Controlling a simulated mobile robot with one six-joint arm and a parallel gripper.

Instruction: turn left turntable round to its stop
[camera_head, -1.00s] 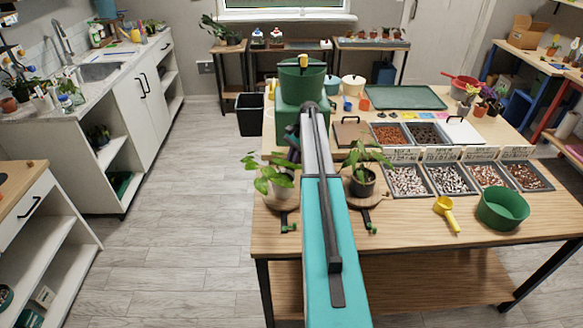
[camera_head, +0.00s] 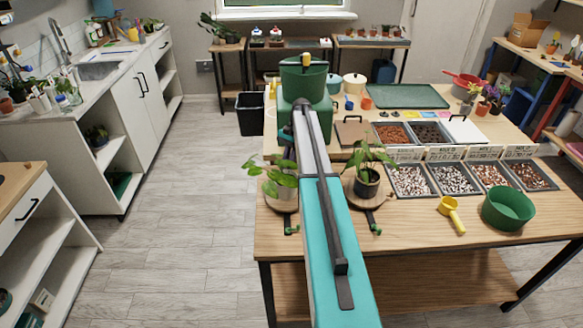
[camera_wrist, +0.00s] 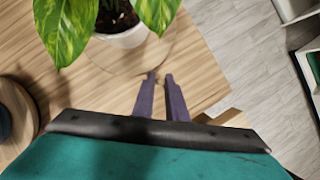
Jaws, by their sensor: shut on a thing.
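The left turntable (camera_head: 271,202) is a round wooden disc near the table's front left. A white pot (camera_head: 287,191) with a green-leaved plant (camera_head: 267,175) stands on it. In the wrist view, the left turntable (camera_wrist: 96,62) shows under the white pot (camera_wrist: 125,38). My gripper (camera_wrist: 160,77) reaches the disc's rim with its dark fingers close together, shut on a part of the turntable. The held part is too small to make out. In the head view my arm hides the gripper. The right turntable (camera_head: 357,201) carries a dark pot (camera_head: 367,182) with a plant.
Grey trays of pebbles (camera_head: 410,181), a yellow scoop (camera_head: 452,214) and a green bowl (camera_head: 508,209) are to the right. Open floor lies left of the table.

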